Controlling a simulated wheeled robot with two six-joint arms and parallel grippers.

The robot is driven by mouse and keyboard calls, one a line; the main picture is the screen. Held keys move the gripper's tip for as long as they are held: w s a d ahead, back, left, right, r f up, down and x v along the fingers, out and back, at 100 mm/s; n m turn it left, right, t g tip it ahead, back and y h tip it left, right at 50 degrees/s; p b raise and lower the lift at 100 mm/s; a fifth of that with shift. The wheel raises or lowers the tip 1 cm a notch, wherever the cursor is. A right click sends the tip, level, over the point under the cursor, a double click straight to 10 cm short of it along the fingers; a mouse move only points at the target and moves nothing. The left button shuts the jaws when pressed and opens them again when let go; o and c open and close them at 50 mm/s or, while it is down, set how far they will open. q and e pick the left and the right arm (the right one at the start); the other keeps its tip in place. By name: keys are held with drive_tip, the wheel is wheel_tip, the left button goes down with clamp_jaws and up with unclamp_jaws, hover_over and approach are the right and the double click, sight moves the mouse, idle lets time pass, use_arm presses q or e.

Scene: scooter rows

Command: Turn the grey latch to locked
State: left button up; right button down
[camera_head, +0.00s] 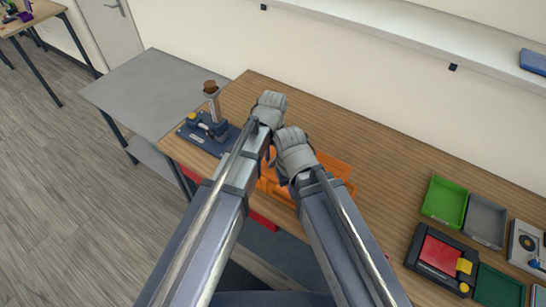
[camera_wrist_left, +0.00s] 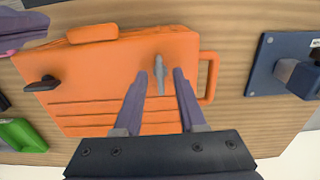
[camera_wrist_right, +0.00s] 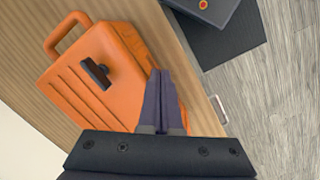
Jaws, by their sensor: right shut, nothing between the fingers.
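The orange case (camera_head: 332,165) lies on the wooden table, partly hidden by my arms in the head view. It also shows in the left wrist view (camera_wrist_left: 105,75) and the right wrist view (camera_wrist_right: 85,95). The grey latch (camera_wrist_left: 159,78) is on its face, lengthwise between the fingers of my left gripper (camera_wrist_left: 161,72). Those fingers are apart, with a gap on both sides of the latch. A dark latch (camera_wrist_left: 42,84) sits on the other side of the face; the right wrist view shows it too (camera_wrist_right: 97,73). My right gripper (camera_wrist_right: 160,72) is shut and empty by the case.
A blue base with a post (camera_head: 208,130) stands at the table's left end beside a grey table (camera_head: 150,90). Green (camera_head: 444,202) and grey (camera_head: 485,220) trays and a red-topped box (camera_head: 440,258) lie to the right. The table behind the case is clear.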

sight(273, 160)
use_arm(q)
wheel_tip(273, 160, up, 8)
drive_tip(key=p, duration=0.8)
drive_tip(key=shift+f, duration=0.1)
